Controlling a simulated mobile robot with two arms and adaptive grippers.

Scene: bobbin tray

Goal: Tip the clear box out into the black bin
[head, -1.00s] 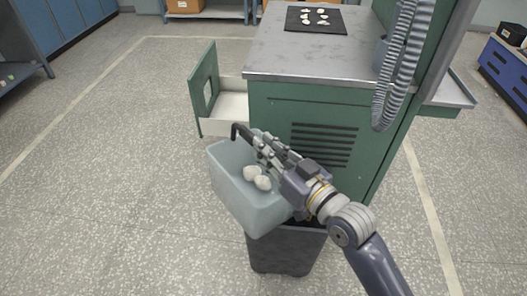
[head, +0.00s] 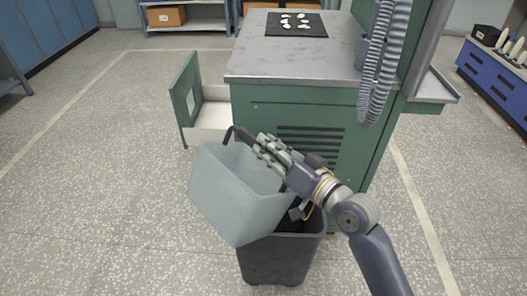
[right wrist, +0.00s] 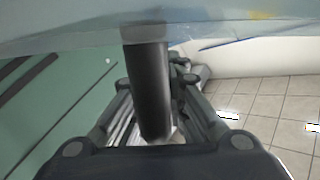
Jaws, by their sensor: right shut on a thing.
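The clear box (head: 222,200), pale and see-through, is held in the air over the black bin (head: 272,264), strongly tilted with its low end toward the bin. No pieces show inside it; part of its inside is hidden by my gripper. My right gripper (head: 262,150) is shut on the box's dark handle at its upper edge. In the right wrist view the dark handle (right wrist: 149,90) stands between the fingers, with the box wall (right wrist: 60,38) across the top. The bin stands on the floor; its contents are mostly hidden. My left gripper is not in view.
A green cabinet (head: 262,110) with a grey top stands just behind the bin. Its green-fronted drawer (head: 187,95) is open on the left. A black mat (head: 272,30) with several white pieces lies on top. A grey hose (head: 382,60) hangs at right. Floor to the left is clear.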

